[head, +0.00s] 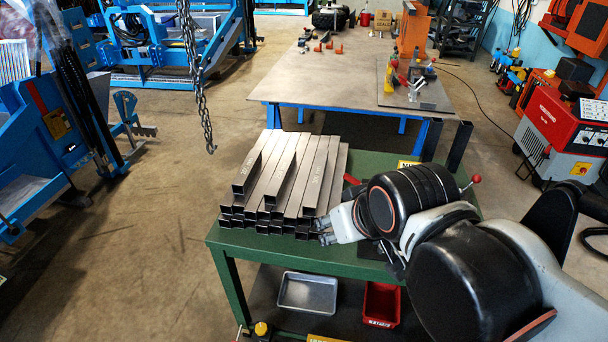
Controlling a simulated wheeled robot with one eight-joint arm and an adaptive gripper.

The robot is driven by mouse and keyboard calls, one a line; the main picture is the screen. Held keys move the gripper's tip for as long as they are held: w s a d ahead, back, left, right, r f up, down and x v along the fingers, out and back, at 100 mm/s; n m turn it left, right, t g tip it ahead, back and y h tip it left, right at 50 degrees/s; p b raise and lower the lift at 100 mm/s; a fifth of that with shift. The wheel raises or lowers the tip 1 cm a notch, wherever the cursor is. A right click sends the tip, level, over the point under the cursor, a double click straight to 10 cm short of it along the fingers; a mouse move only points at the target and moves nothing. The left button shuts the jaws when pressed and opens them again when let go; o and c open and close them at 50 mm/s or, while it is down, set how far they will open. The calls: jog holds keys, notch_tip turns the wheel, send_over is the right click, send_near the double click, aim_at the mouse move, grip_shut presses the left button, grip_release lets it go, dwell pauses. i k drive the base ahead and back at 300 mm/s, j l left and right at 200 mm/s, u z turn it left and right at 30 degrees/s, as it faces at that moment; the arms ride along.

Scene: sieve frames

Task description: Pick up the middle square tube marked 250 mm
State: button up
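A stack of grey square steel tubes (272,205) lies on the green workbench, with open ends facing me. Several tubes lie side by side on top, running away from me. The middle square tube (281,181) rests on the stack between other tubes. Faint markings show on some upper faces, but I cannot read 250 mm for certain. My gripper (322,231) is at the front right corner of the stack, low beside the tube ends. It looks close to them; I cannot tell if it touches. Its fingers are small and partly hidden, so their opening is unclear.
The green workbench (300,250) has a lower shelf with a metal tray (307,292) and a red bin (381,304). A hanging chain (193,80) is left of the stack. A larger work table (340,85) stands behind. My arm covers the bench's right side.

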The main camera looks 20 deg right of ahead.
aim_at(272, 196)
jog(key=j+z, duration=0.1)
jog(key=z, duration=0.3)
jog(key=j+z, duration=0.1)
jog(key=z, duration=0.35)
jog(key=j+z, duration=0.15)
jog(key=z, duration=0.25)
jog(key=j+z, duration=0.1)
jog(key=z, duration=0.3)
jog(key=k+j+z, duration=0.35)
jog(key=j, duration=0.3)
jog(key=k+j+z, duration=0.35)
jog(key=j, duration=0.3)
jog(key=k+j+z, duration=0.3)
jog(key=k+j, duration=0.4)
